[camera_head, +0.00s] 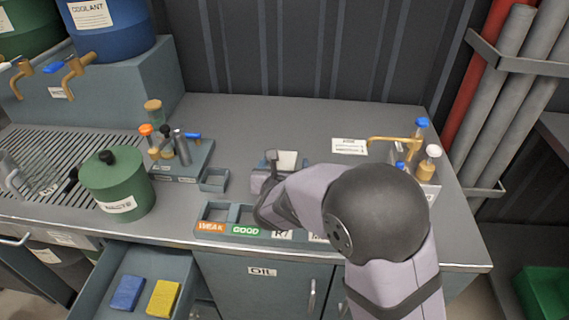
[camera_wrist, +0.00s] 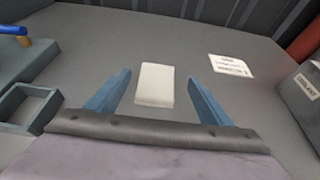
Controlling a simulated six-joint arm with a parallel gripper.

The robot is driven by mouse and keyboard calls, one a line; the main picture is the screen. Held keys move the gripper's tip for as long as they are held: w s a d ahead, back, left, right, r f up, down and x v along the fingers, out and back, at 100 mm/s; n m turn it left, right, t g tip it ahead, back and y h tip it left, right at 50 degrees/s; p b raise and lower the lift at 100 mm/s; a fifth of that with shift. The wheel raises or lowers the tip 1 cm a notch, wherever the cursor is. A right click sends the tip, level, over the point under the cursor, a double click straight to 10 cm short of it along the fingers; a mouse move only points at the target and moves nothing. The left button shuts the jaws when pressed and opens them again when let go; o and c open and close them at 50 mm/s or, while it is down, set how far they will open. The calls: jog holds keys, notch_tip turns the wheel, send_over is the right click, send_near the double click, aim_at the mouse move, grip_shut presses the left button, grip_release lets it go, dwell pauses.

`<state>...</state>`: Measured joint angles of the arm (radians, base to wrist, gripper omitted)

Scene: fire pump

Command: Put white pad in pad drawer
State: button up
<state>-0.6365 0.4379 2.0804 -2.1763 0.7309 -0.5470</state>
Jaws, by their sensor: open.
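The white pad (camera_wrist: 154,84) lies on the grey bench top in the wrist view, between and just beyond the two blue fingers of my gripper (camera_wrist: 158,92). The fingers are apart, and I see no contact with the pad. In the head view the white pad (camera_head: 287,160) shows just past my gripper, partly hidden by my arm. An open drawer (camera_head: 97,288) at the lower left holds a blue pad (camera_head: 127,293) and a yellow pad (camera_head: 163,298) lying flat. No label on that drawer is readable.
A compartment tray (camera_head: 213,212) marked WEAK and GOOD sits at the bench's front edge, partly behind my arm. A small open box (camera_head: 214,179), a bottle rack (camera_head: 180,164) and a green waste pot (camera_head: 117,184) stand left. The back of the bench is clear.

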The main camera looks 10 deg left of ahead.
jog(key=shift+a+p+x, duration=0.15)
jog(key=shift+p+x, duration=0.25)
jog(key=shift+x, duration=0.9)
jog(key=shift+a+p+x, duration=0.1)
jog(key=shift+p+x, duration=0.25)
jog(key=shift+x, duration=0.95)
jog(key=shift+f, duration=0.1)
jog(key=shift+c, duration=0.5)
jog(key=c, duration=1.1)
notch_tip(320, 180, up, 10)
notch_tip(320, 180, up, 10)
jog(key=p, duration=1)
send_over(285, 156)
jog(key=s, duration=0.2)
jog(key=shift+w+f, duration=0.15)
jog(key=shift+w, duration=0.05)
